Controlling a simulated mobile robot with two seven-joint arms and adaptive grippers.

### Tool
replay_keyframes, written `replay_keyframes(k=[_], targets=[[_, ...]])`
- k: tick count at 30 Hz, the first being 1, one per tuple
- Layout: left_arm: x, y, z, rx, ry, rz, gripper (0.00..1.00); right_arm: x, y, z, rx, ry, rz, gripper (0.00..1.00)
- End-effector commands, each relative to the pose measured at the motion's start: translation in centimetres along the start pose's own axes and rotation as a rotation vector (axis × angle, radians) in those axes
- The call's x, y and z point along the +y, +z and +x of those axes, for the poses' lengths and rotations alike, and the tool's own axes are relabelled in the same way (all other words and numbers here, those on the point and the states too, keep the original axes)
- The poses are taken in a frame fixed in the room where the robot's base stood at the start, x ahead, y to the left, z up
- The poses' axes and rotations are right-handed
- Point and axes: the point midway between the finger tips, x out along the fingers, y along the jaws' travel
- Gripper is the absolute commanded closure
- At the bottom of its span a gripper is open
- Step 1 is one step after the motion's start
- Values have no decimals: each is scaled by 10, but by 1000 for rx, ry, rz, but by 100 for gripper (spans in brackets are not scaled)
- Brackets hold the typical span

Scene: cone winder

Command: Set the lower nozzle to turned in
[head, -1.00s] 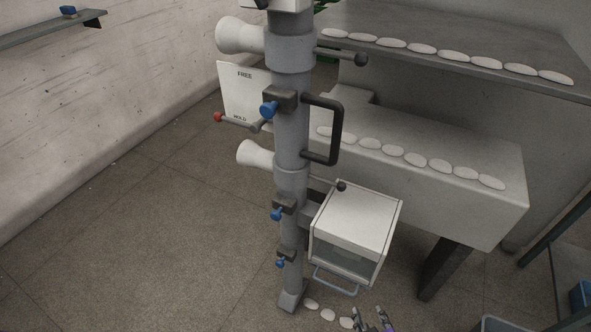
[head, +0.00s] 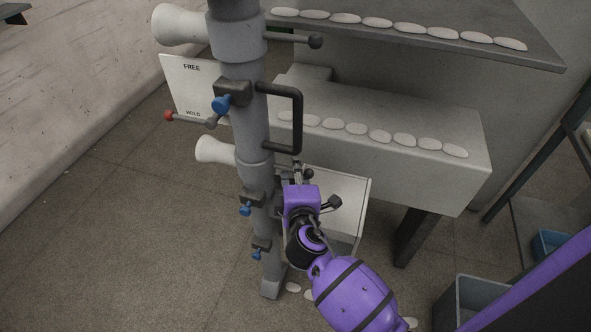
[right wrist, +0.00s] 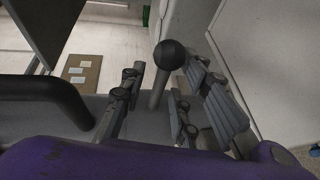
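The lower nozzle (head: 214,149) is a white flared cone on the grey column (head: 253,142), pointing left. Its lever, with a black ball knob (head: 308,173), sticks out on the column's right. My right gripper (head: 298,171) is at this lever in the head view and hides most of it. In the right wrist view the black ball (right wrist: 170,54) and its rod (right wrist: 159,88) lie between the spread fingers of my right gripper (right wrist: 172,92). The fingers look apart from the ball. My left gripper is not in view.
The upper nozzle (head: 180,24) and its ball lever (head: 315,41) are above. A black bar handle (head: 297,120) stands out just above my right gripper. Blue knobs (head: 221,104) and a red-tipped lever (head: 170,116) are on the left.

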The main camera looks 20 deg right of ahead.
Motion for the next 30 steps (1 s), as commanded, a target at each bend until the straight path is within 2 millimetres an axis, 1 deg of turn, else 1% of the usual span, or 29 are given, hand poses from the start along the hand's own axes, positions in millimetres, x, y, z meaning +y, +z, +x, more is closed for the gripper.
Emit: replay_keyframes(k=[3, 11, 18, 30], targets=[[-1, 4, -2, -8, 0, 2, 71, 0, 0, 7, 0, 0, 0, 71], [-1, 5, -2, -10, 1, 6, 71, -1, 0, 9, -1, -2, 1, 71], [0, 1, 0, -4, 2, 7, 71, 0, 0, 9, -1, 0, 0, 100], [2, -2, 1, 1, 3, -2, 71, 3, 0, 9, 0, 5, -3, 100]])
